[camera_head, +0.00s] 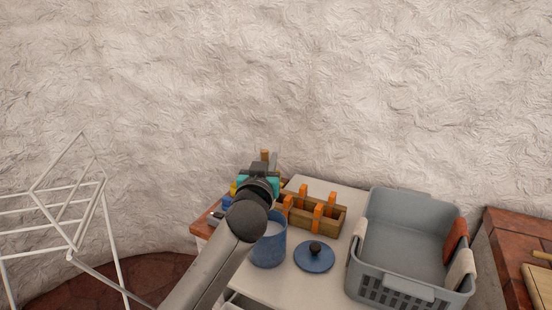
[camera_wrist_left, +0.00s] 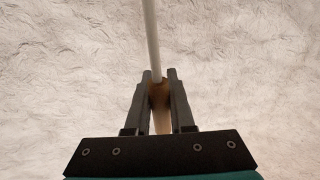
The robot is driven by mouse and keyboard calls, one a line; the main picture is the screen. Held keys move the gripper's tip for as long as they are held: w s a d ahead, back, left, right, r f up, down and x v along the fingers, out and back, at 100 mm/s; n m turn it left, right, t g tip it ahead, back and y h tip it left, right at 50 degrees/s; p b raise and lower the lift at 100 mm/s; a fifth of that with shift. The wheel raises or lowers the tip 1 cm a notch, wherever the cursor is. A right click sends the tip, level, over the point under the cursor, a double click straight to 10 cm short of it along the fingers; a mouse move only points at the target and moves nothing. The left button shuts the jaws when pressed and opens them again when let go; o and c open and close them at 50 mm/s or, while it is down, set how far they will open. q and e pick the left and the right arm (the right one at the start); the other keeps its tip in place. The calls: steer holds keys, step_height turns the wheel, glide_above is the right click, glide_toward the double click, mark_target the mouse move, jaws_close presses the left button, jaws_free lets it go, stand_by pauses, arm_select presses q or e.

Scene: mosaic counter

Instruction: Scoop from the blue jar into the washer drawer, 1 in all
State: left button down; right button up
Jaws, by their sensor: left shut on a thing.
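The blue jar (camera_head: 268,252) stands open on the white washer top, with pale contents inside; my left arm covers part of it. Its blue lid (camera_head: 314,259) with a dark knob lies to its right. My left gripper (camera_head: 262,166) is above and behind the jar. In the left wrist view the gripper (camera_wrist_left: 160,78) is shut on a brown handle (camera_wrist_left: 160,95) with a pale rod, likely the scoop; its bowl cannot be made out. A pale drawer edge (camera_head: 234,304), perhaps the washer drawer, shows at the bottom, mostly hidden. My right gripper is out of view.
A wooden box with orange clips (camera_head: 322,220) stands behind the lid. A grey basket (camera_head: 400,262) with cloths over its rim fills the right of the top. A white drying rack (camera_head: 70,215) stands left. A brick-topped counter (camera_head: 510,228) is far right.

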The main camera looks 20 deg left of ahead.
arm_select(q)
steer(key=shift+f+b, duration=2.35)
steer(key=shift+f, duration=0.25)
step_height(320, 180, down, 5)
steer(key=b, duration=0.4)
steer(key=shift+r, duration=0.1)
steer(key=shift+f, duration=0.3)
steer(key=shift+f+b, duration=0.75)
steer(key=shift+b, duration=0.05)
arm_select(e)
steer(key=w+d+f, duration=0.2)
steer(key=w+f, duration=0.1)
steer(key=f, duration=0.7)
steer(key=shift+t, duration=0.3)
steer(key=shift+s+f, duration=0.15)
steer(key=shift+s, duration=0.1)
